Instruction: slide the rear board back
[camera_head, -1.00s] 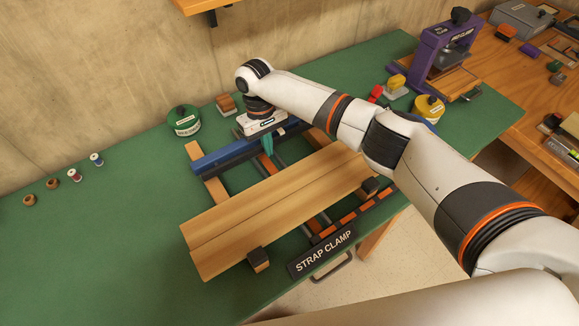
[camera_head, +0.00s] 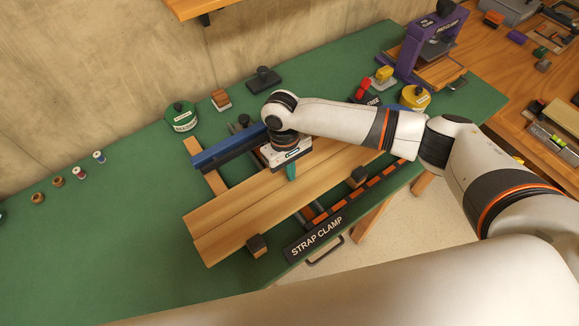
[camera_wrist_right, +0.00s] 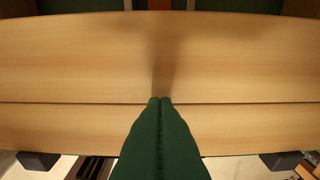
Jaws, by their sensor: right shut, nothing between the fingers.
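The rear board (camera_head: 225,208), a long pale wooden plank, lies on the strap clamp (camera_head: 314,242) beside the front board (camera_head: 222,245). A thin seam separates them. In the right wrist view the rear board (camera_wrist_right: 70,55) spans the upper part and the front board (camera_wrist_right: 60,122) lies below it. My right gripper (camera_head: 291,174) is shut and empty, pointing down over the boards. Its green fingertips (camera_wrist_right: 160,100) appear at the seam in the wrist view; whether they touch wood I cannot tell. My left gripper is not in view.
A blue bar (camera_head: 228,151) runs behind the rear board.

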